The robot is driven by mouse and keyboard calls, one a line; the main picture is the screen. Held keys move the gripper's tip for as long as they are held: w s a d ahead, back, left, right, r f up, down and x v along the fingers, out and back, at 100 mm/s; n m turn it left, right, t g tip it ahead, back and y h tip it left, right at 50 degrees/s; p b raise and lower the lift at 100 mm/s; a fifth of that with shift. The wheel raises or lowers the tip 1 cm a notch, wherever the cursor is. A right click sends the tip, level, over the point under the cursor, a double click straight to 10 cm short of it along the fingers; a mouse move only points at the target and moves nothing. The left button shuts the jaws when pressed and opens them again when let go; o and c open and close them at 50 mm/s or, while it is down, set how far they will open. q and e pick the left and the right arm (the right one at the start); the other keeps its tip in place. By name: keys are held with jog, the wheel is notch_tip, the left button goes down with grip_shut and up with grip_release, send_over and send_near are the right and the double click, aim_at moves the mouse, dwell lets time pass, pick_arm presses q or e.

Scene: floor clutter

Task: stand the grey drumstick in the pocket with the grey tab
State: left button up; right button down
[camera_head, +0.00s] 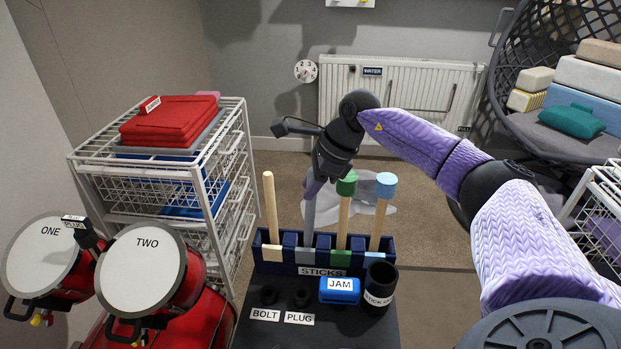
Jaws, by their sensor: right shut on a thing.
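The grey drumstick (309,219) is upright below my right gripper (315,184), which is shut on its upper part. Its lower end meets the dark blue stick holder (262,241) at the second pocket from the left, behind the grey tab (305,256). I cannot tell how deep the end sits or whether it rests on the bottom. The gripper hides the stick's top. My left gripper is not in view.
A plain wooden stick (270,205), a green-topped stick (346,186) and a blue-topped stick (386,181) stand in the other pockets. A black cup (380,286) and a blue JAM box (340,291) sit in front. A white wire rack (230,150) stands left.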

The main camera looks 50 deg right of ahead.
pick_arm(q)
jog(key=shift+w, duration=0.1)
pick_arm(e)
jog(key=shift+c, duration=2)
grip_release()
jog(key=shift+s+d+r, duration=0.1)
jog(key=shift+r, duration=0.15)
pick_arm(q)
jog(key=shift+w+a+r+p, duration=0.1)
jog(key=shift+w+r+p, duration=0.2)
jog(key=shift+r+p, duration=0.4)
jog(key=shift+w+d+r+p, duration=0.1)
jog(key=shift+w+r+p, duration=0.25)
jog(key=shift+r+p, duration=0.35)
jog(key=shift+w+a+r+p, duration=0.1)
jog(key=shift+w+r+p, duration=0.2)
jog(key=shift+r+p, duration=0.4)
pick_arm(e)
jog(key=v, duration=0.9)
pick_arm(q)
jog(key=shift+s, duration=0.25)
pick_arm(e)
jog(key=shift+s+r, duration=0.1)
jog(key=shift+r, duration=0.1)
